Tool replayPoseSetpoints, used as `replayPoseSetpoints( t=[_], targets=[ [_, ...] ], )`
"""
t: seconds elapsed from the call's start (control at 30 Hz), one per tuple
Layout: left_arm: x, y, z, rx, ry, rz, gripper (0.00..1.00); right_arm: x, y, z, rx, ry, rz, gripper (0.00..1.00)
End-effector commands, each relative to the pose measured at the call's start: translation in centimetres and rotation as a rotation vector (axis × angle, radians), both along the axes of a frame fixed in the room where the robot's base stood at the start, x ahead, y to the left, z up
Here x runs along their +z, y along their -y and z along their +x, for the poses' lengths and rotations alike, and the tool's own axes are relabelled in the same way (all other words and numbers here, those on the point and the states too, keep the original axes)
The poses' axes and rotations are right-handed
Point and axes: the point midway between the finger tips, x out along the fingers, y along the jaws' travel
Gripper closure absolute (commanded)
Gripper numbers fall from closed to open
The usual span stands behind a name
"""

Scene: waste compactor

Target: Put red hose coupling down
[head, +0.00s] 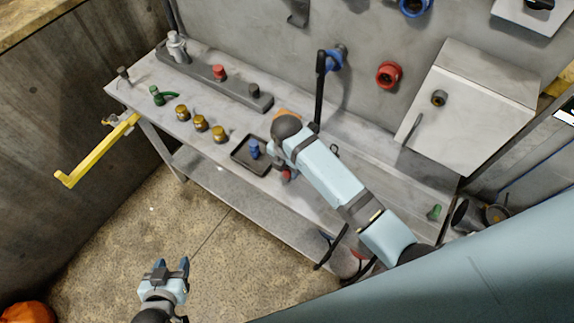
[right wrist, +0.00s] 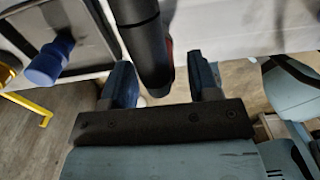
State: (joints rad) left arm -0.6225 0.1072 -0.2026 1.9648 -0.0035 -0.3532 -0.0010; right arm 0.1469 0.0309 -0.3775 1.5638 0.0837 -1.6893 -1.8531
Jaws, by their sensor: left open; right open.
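A small red piece (head: 286,175), which looks like the red hose coupling, shows at the bench just right of the black tray (head: 236,157), mostly hidden by my right arm. In the right wrist view my right gripper (right wrist: 162,80) is open, with a dark cylinder (right wrist: 145,45) between its fingers and clear space on both sides. A sliver of red (right wrist: 169,45) shows behind that cylinder; I cannot tell whether they are one piece. My left gripper (head: 171,265) is open and empty above the floor, in front of the bench.
A blue coupling (head: 254,149) stands in the tray; it also shows in the right wrist view (right wrist: 47,66). Brass fittings (head: 200,124) and a grey holder with a red-topped piece (head: 219,73) are on the bench. A yellow bracket (head: 95,155) juts out left. A black upright lever (head: 320,90) stands behind my right arm.

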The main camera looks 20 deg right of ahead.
Motion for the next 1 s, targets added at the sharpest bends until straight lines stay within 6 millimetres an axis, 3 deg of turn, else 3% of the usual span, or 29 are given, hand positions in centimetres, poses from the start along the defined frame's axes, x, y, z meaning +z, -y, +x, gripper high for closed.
replayPoseSetpoints(
  t=[0.53, 0.7, 1.0],
  targets=[
    [-1.0, -0.3, -0.5, -0.033, 0.007, 0.027, 0.48, 10.1, 0.1, 0.1, 0.001, 0.003, -0.001, 0.45],
    [-1.2, -0.2, -0.5, -0.032, 0.008, 0.025, 0.48, 11.5, 0.0, 0.1, 0.0, 0.002, -0.001, 0.45],
    [-0.8, 0.0, 0.2, -0.028, 0.019, 0.019, 0.48, 11.7, 0.0, 0.0, 0.0, 0.001, -0.001, 0.45]
  ],
)
